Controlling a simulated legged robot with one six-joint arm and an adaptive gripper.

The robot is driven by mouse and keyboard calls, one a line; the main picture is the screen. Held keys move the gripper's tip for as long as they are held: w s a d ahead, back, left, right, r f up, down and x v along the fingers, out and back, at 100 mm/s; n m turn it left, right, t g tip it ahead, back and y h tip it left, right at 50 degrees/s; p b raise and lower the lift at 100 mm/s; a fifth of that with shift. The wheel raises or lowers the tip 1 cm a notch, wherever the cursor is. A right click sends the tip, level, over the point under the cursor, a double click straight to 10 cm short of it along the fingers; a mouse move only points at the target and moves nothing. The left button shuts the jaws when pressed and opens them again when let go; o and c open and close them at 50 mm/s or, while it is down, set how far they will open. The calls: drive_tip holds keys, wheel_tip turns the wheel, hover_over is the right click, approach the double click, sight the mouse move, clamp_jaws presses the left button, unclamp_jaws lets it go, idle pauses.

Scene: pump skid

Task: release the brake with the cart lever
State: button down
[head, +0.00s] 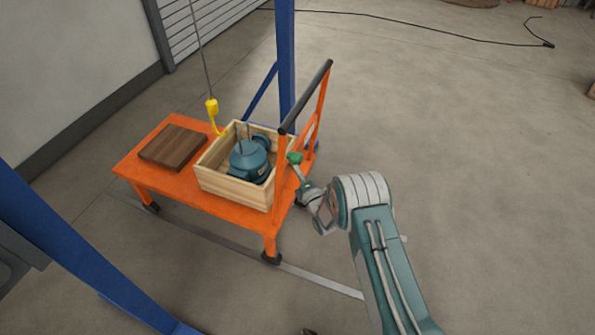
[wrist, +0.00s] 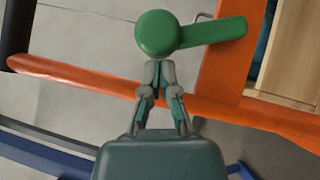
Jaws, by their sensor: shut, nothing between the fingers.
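The cart lever (wrist: 212,32) is green with a round knob (wrist: 157,33) at its left end. In the wrist view it lies nearly level across an orange post of the cart. In the head view the green knob (head: 295,157) shows at the cart's handle end. My gripper (wrist: 158,66) is shut and empty, its fingertips just below the knob. I cannot tell whether they touch it. In the head view my gripper (head: 299,171) is beside the handle end of the orange cart (head: 183,187). The brake itself is not clearly visible.
A wooden crate (head: 231,190) with a blue-green pump (head: 249,161) stands on the cart beside a brown wooden block (head: 173,147). A yellow hook (head: 212,109) hangs over the crate. The dark handle bar (head: 306,97) rises near my arm. Blue posts (head: 285,55) stand nearby.

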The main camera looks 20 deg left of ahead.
sight(302, 156)
drive_tip(key=shift+w+r+m+g+h, duration=0.3)
drive_tip(key=shift+w+r+m+h, duration=0.2)
drive_tip(key=shift+w+r+m, duration=0.2)
drive_tip(key=shift+w+d+r+m+h, duration=0.1)
drive_tip(key=shift+w+r+m+h, duration=0.4)
drive_tip(key=shift+m, duration=0.2)
drive_tip(key=shift+w+g, duration=0.25)
drive_tip(key=shift+g, duration=0.25)
drive_tip(key=shift+w+d+r, duration=0.1)
drive_tip(key=shift+w+r, duration=0.15)
drive_tip(key=shift+w, duration=0.3)
